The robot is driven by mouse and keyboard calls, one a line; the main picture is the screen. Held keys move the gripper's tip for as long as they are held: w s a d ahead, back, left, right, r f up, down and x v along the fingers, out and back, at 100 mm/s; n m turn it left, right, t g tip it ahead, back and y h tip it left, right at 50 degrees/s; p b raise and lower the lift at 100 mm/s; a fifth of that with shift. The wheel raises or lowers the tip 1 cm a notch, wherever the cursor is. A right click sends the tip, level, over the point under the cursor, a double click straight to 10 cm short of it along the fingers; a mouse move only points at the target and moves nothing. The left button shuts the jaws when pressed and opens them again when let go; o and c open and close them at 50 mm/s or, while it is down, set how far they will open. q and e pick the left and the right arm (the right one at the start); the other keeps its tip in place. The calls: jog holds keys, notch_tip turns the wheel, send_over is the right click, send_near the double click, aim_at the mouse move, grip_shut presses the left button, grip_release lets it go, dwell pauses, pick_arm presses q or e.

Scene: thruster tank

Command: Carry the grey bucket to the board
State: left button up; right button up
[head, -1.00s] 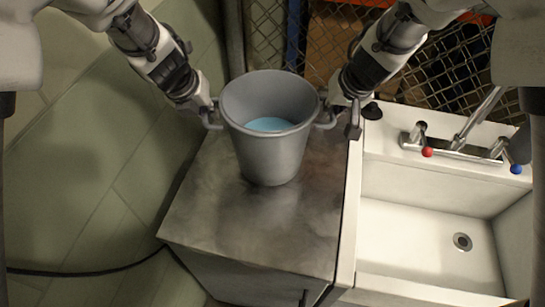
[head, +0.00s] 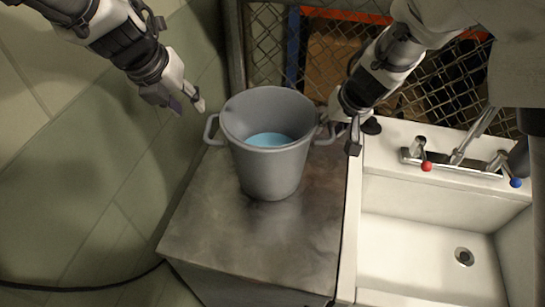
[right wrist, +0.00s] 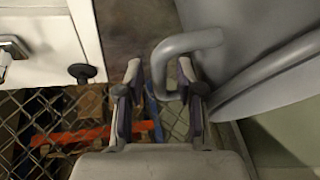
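The grey bucket (head: 268,172) stands upright on the metal cabinet top (head: 245,240), with light blue liquid or a blue bottom showing inside. It has a loop handle on each side. My left gripper (head: 188,107) is empty and open, up and left of the left handle (head: 211,130) and apart from it. My right gripper (head: 347,132) is at the right handle. In the right wrist view, the end of that handle (right wrist: 188,42) lies between the spread fingers of my right gripper (right wrist: 160,95), with gaps showing. I cannot make out a board.
A white sink (head: 420,235) with a tap and red and blue knobs adjoins the cabinet on the right. A wire mesh fence (head: 268,45) stands behind. A dark cable (head: 85,288) lies on the tiled floor at left. The front of the cabinet top is clear.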

jog(key=shift+r, duration=0.45)
jog(key=v, duration=1.1)
jog(key=shift+s, duration=0.15)
jog(key=shift+d, duration=0.1)
jog(key=shift+s, duration=0.1)
